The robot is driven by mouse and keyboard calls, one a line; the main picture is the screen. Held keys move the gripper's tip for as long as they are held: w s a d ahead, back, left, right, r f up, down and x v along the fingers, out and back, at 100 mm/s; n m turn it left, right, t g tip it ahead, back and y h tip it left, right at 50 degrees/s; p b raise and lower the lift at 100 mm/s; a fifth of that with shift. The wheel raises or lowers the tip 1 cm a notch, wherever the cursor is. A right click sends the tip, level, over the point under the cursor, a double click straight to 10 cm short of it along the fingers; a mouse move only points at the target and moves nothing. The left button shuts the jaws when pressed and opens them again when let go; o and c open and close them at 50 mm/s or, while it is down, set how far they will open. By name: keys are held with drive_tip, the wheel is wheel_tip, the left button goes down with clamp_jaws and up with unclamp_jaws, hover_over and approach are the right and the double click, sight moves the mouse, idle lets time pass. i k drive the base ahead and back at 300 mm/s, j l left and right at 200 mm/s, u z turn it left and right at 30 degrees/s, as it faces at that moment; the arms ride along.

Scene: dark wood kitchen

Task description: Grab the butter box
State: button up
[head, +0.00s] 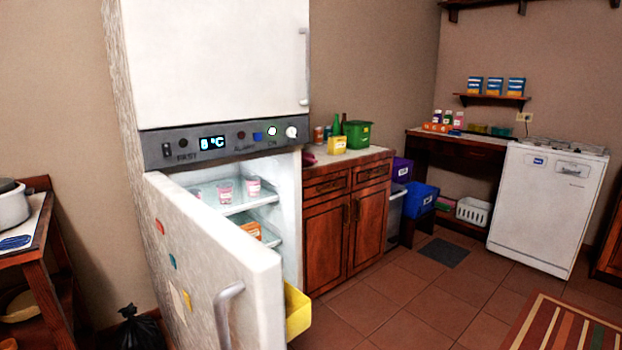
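No box in the head view can be read as butter. An orange box (251,229) lies on a lower shelf inside the open fridge (290,200), partly hidden by the fridge door (205,270). A small yellow box (337,145) stands on the wooden counter, in front of a green container. Its label is too small to read. My gripper is not in view.
The fridge door stands open toward me, with a yellow bin (297,312) on its inner side. Small cups (225,191) stand on the upper shelf. A wooden cabinet (340,232) is right of the fridge. A black bag (140,330) lies at left. Tiled floor (405,325) is free at right.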

sight(336, 145)
drive_tip(key=i+l+u, duration=0.1)
drive_tip(key=i+l, duration=0.2)
drive_tip(key=i, duration=0.25)
drive_tip(key=i+l, duration=0.35)
drive_tip(key=i, duration=0.2)
drive_tip(key=i+l+u, duration=0.15)
drive_tip(key=i+l, duration=0.2)
drive_tip(key=i, duration=0.25)
